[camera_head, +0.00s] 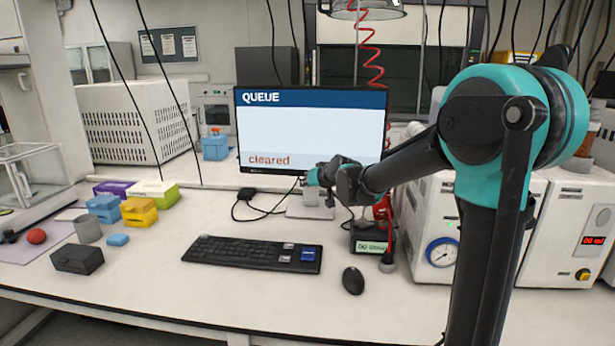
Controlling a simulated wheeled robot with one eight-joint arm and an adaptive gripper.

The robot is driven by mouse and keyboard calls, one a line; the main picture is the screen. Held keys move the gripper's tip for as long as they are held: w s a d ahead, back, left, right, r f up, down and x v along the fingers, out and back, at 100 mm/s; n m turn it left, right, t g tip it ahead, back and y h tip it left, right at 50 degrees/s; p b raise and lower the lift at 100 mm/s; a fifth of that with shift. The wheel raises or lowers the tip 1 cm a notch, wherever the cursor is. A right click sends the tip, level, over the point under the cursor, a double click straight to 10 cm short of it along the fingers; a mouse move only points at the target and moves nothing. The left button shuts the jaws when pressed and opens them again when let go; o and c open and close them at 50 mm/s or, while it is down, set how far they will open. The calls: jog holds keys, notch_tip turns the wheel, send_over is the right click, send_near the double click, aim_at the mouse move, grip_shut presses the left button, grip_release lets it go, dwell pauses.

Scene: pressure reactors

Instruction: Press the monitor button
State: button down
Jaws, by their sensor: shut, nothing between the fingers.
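The monitor (312,128) stands at the back of the bench. Its screen has a blue bar reading "QUEUE" and, lower down, red text reading "cleared". My gripper (318,178) is in front of the monitor's lower edge, right of its middle. It is small in view and its fingertips are hard to make out; it is shut and holds nothing visible. I cannot tell whether it touches the monitor. I cannot make out the button; part of the lower bezel is hidden behind my wrist.
A black keyboard (252,254) and a mouse (353,281) lie in front of the monitor. White reactor units with a gauge (442,252) stand at the right, behind my arm. Coloured boxes (139,213) stand at the left. A red coiled hose (371,58) hangs behind the monitor.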

jog(key=shift+w+d, duration=0.15)
jog(key=shift+w, duration=2.35)
jog(key=shift+w, duration=0.2)
jog(key=shift+w, duration=0.2)
jog(key=shift+w, duration=0.4)
jog(key=shift+s, duration=0.8)
jog(key=s, duration=0.5)
dwell(0.6)
